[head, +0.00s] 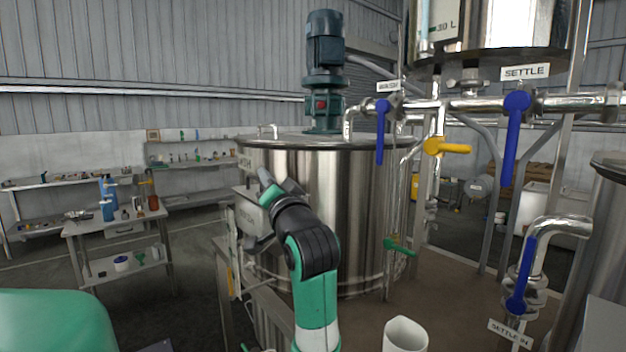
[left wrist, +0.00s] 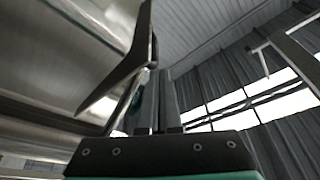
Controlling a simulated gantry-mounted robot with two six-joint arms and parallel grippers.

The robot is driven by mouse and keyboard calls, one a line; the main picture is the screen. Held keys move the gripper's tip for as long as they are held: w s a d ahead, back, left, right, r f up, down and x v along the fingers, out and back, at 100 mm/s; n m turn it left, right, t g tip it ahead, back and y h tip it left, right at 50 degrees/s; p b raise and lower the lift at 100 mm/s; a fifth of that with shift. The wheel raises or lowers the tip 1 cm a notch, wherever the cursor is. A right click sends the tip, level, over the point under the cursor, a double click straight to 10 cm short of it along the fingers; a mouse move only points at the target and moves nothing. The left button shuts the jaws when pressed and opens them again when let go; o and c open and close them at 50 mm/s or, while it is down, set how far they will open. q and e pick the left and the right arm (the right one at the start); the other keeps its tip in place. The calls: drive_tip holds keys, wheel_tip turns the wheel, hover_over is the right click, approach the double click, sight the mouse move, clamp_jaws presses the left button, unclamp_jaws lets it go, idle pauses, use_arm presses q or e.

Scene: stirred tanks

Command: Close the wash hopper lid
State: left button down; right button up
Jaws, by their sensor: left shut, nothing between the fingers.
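The wash hopper (head: 252,217) is a grey box on the left front side of the steel wash tank (head: 345,200). My left arm and gripper (head: 264,178) are in front of it and hide part of it. I cannot make out clearly how its lid stands in the head view. In the left wrist view, a thin dark-edged plate (left wrist: 133,62), which looks like the lid, stands tilted close to my left fingers (left wrist: 158,80). I cannot tell whether they touch it. The fingers are together and hold nothing. My right gripper is not in view.
Pipes with blue valve handles (head: 516,135) and a yellow one (head: 447,147) run right of the tank. A green handle (head: 398,246) sits low on its right front. A white cup-like container (head: 404,335) stands at the bottom. A workbench (head: 115,225) is at the left.

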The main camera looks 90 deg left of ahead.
use_arm(q)
drive_tip(key=shift+s+d+f, duration=0.1)
drive_tip(key=shift+s+f, duration=0.05)
drive_tip(key=shift+f, duration=0.2)
idle(0.4)
drive_tip(key=r+p, duration=0.3)
drive_tip(key=r, duration=0.1)
drive_tip(key=shift+w, duration=0.25)
drive_tip(key=w+a+f+v, duration=0.1)
drive_tip(key=v, duration=0.8)
drive_tip(key=shift+w+d+b, duration=0.35)
drive_tip(key=shift+w, duration=0.05)
